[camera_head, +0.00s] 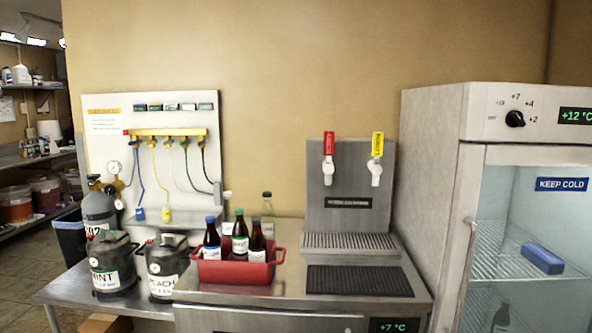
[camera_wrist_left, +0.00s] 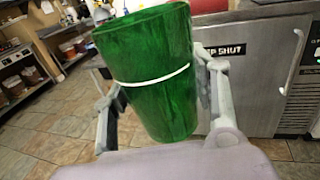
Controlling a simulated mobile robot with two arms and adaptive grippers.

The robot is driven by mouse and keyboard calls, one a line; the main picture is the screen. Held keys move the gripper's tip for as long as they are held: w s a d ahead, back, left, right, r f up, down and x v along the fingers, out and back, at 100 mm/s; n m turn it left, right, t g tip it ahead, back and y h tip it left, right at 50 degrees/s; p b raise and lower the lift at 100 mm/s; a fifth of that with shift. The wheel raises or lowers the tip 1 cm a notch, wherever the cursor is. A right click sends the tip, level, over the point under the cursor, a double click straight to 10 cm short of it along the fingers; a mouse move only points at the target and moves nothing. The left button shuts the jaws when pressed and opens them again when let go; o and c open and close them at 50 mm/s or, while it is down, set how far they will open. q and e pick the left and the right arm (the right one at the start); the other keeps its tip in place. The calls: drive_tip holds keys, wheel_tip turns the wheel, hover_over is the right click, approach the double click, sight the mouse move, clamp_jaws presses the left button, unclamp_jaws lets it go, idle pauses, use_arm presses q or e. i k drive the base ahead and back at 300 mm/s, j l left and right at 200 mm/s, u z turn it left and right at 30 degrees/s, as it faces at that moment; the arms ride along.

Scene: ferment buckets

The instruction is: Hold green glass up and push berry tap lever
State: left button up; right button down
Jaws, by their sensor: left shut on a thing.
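A green glass (camera_wrist_left: 155,75) with a pale band around it fills the middle of the left wrist view. My left gripper (camera_wrist_left: 160,95) is shut on it, one finger on each side, and holds it tilted above the floor in front of the counter. In the head view a tap tower (camera_head: 350,185) has a red lever (camera_head: 328,145) on the left and a yellow lever (camera_head: 377,145) on the right. Their small labels are not readable. Neither gripper shows in the head view.
A drip tray (camera_head: 350,243) and dark mat (camera_head: 358,281) lie before the tower. A red crate (camera_head: 235,272) with bottles stands left of them. Black kegs (camera_head: 112,265) stand further left. A fridge (camera_head: 430,190) bounds the right side.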

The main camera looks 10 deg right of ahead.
sight(328, 136)
drive_tip(key=i+l+z, duration=0.35)
drive_tip(key=i+z, duration=0.35)
